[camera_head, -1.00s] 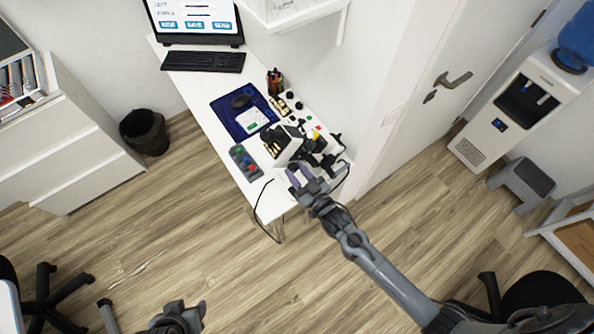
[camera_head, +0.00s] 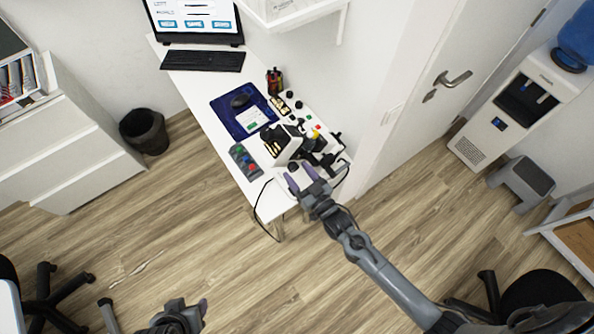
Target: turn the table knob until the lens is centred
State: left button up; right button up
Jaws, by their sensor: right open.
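A small dark round knob (camera_head: 293,166) shows on the white table (camera_head: 203,88), close to its near right end. My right gripper (camera_head: 300,178) is open, its purple fingertips just on the near side of the knob, with nothing seen between them. A black and white instrument (camera_head: 318,146) stands just behind the knob. The lens is too small to make out, so I cannot tell whether it is centred. My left gripper (camera_head: 194,315) is low in the picture over the floor, far from the table; its jaw opening is unclear.
A grey button box (camera_head: 245,162) and a blue mat (camera_head: 231,123) with a mouse lie left of the instrument. A black cable (camera_head: 257,204) hangs off the table edge.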

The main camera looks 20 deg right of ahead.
jog(key=v, duration=0.9)
jog(key=shift+s+b, duration=0.35)
jog(key=shift+d, duration=0.1)
